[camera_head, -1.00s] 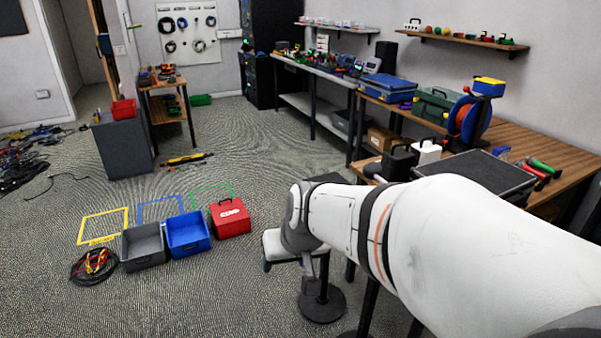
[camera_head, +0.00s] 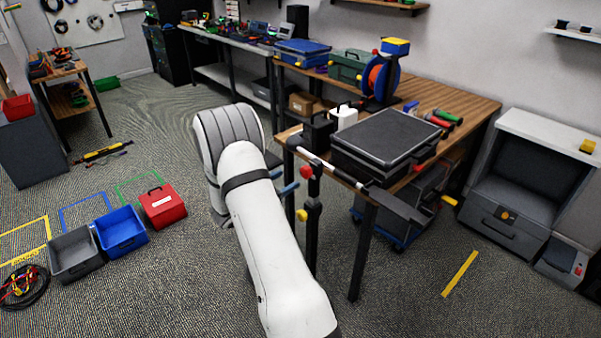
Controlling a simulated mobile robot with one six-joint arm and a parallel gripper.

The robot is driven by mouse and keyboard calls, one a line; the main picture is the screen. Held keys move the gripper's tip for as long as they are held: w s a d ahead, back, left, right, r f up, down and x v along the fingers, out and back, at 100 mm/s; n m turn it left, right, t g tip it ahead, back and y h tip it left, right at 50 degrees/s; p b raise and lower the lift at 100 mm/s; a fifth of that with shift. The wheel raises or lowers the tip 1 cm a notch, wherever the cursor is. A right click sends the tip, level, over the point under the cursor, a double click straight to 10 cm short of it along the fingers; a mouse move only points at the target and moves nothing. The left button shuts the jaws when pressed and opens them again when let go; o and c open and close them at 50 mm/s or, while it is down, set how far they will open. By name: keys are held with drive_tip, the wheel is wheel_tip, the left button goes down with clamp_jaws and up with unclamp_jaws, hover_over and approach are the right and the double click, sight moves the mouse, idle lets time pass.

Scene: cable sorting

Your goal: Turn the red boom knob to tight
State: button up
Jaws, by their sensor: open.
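The red boom knob (camera_head: 306,171) sits near the top of a dark upright stand (camera_head: 312,225), in front of the workbench's near-left corner. A dark and white boom (camera_head: 325,168) runs from the stand's top to the right along the bench edge. A yellow knob (camera_head: 302,215) is lower on the stand. My gripper (camera_head: 283,181) is partly hidden behind my white arm. Its blue-grey fingers show just left of the red knob, apart and empty. I cannot tell how far in depth they are from the knob.
The workbench (camera_head: 470,103) carries a black case (camera_head: 385,140), a cable reel (camera_head: 380,78) and a green toolbox (camera_head: 349,65). Grey (camera_head: 75,253), blue (camera_head: 121,231) and red (camera_head: 162,205) boxes stand on the floor at left. Carpet at lower right is clear except for a yellow strip (camera_head: 459,274).

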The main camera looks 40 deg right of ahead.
sight(303, 175)
drive_tip(key=shift+m+g+h, duration=0.3)
drive_tip(key=shift+g+h, duration=0.1)
drive_tip(key=shift+g, duration=0.2)
drive_tip(key=d, duration=0.2)
drive_tip(key=d+p, duration=0.1)
drive_tip(key=d, duration=0.2)
drive_tip(key=d+p, duration=0.1)
drive_tip(key=d, duration=0.2)
drive_tip(key=shift+s+d+f, duration=0.1)
drive_tip(key=shift+s+f, duration=0.15)
drive_tip(key=shift+s, duration=0.05)
